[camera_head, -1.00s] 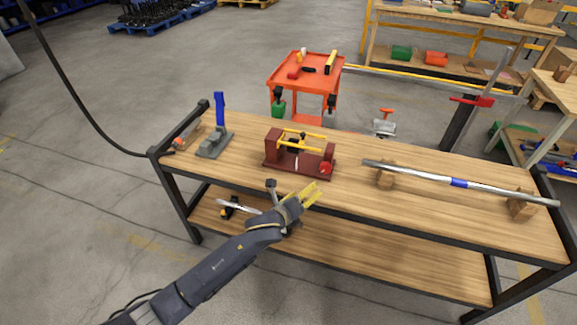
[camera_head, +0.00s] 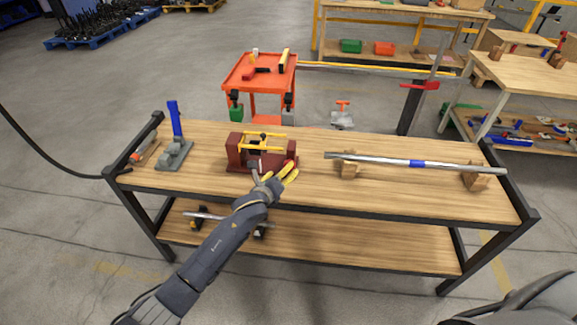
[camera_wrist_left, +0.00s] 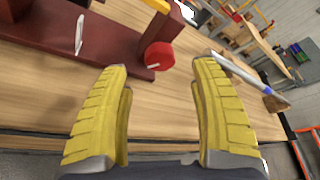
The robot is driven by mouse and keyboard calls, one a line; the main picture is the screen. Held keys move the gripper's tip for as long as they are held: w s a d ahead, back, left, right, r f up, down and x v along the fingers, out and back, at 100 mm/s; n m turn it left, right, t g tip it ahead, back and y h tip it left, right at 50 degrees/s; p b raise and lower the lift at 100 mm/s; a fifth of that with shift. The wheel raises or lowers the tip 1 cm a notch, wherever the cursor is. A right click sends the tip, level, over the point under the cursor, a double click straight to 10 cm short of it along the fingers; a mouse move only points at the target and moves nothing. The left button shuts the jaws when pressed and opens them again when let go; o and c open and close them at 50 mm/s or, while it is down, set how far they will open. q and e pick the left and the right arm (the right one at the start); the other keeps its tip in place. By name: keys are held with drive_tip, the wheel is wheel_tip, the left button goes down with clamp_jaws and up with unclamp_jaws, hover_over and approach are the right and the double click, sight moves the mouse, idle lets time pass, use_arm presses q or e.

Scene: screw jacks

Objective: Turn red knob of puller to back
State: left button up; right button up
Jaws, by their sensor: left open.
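The puller (camera_head: 234,153) is a dark red frame with yellow rods, standing on the wooden bench left of its middle. Its red knob (camera_wrist_left: 159,56) shows in the left wrist view at the frame's near right end, with a pale mark on its lower face. In the head view the knob is hard to make out beside my gripper. My left gripper (camera_head: 284,175) is at the puller's front right. In the left wrist view its yellow fingers (camera_wrist_left: 160,105) are open and empty, with the knob ahead of the gap, apart from them. My right gripper is not visible.
A metal bar with a blue band (camera_head: 380,160) lies on wooden blocks to the right. A grey stand with a blue handle (camera_head: 175,135) and an orange-handled tool (camera_head: 146,151) are at the left. Bare bench top lies between puller and bar.

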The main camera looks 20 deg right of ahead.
use_arm(q)
drive_tip(key=shift+x, duration=3.35)
drive_tip(key=shift+o, duration=0.3)
drive_tip(key=c, duration=1.3)
